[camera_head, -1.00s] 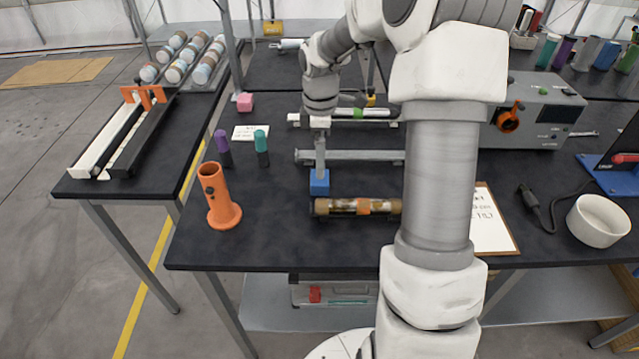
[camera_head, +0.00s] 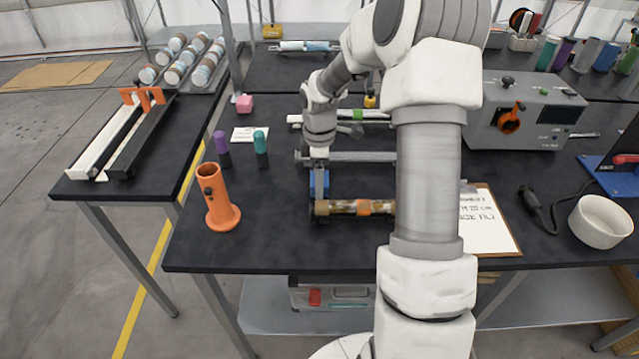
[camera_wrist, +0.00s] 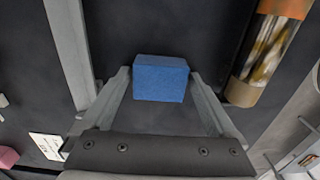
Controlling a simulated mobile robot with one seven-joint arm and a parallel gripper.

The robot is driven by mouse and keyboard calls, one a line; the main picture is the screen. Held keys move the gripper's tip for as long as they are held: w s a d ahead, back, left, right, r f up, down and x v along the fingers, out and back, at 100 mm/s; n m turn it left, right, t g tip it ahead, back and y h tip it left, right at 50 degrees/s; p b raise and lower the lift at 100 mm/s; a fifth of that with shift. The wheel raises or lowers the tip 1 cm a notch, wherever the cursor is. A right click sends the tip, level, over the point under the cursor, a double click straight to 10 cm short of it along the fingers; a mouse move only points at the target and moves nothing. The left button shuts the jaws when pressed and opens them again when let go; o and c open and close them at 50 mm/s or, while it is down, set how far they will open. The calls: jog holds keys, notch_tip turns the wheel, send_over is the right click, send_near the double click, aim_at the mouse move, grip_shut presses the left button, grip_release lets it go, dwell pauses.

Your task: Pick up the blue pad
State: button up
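The blue pad (camera_wrist: 160,78) is a small block on the black table. My gripper is open and points down. In the head view my gripper (camera_head: 319,180) stands over the blue pad (camera_head: 312,180) and hides its middle. I cannot tell how far down beside the pad the finger tips reach.
A grey bar (camera_head: 360,157) lies behind. An orange holder (camera_head: 217,200) and purple (camera_head: 222,145) and teal (camera_head: 260,145) markers stand left.

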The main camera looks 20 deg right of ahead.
jog(key=c, duration=1)
jog(key=shift+c, duration=0.2)
jog(key=shift+r, duration=0.1)
jog(key=shift+r, duration=0.7)
notch_tip(320, 180, up, 3)
jog(key=shift+f+p, duration=0.1)
jog(key=shift+p, duration=0.2)
jog(key=s+d+r, duration=0.1)
jog(key=d+r, duration=0.2)
jog(key=d, duration=0.2)
jog(key=s+d+r+p, duration=0.1)
jog(key=d+r, duration=0.2)
jog(key=d, duration=0.3)
jog(key=shift+d+r, duration=0.25)
jog(key=shift+r, duration=0.05)
